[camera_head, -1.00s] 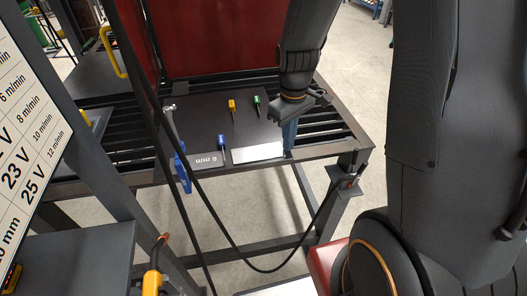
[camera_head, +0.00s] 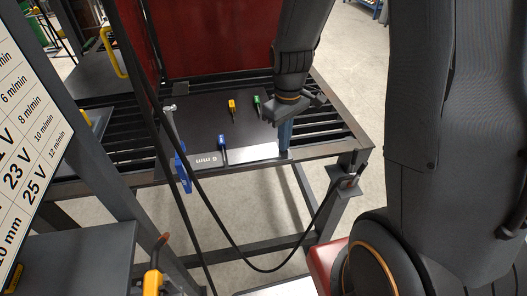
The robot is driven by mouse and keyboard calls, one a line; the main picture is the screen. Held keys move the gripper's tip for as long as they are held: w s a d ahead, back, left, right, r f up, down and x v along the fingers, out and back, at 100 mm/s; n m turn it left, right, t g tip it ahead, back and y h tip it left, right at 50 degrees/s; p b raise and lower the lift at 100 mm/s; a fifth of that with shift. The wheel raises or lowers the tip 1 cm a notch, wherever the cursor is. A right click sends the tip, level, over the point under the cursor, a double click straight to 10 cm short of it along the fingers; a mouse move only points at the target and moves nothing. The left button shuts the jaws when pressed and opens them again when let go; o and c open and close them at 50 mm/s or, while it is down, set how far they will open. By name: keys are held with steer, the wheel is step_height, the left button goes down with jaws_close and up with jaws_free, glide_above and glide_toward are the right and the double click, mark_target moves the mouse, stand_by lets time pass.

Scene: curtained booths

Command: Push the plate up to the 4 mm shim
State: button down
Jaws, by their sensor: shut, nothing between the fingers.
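A bright silver plate (camera_head: 256,152) lies flat at the front edge of the dark welding table.
A blue clamp (camera_head: 182,170) grips the table's front edge at the left, with a hammer-like tool (camera_head: 169,112) behind it. A black cable (camera_head: 215,215) hangs in front of the table. Red curtains (camera_head: 215,38) close the back. The slats (camera_head: 330,122) at the right are clear.

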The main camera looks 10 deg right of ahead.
steer(key=shift+a, duration=0.35)
steer(key=shift+d, duration=0.1)
stand_by(0.5)
steer(key=shift+d+p, duration=0.3)
steer(key=shift+d, duration=0.2)
steer(key=shift+s, duration=0.2)
steer(key=shift+s+p, duration=0.35)
steer(key=shift+s, duration=0.35)
steer(key=shift+a, duration=0.6)
steer(key=shift+d, duration=0.1)
stand_by(0.4)
steer(key=shift+d+p, duration=0.35)
steer(key=shift+d, duration=0.15)
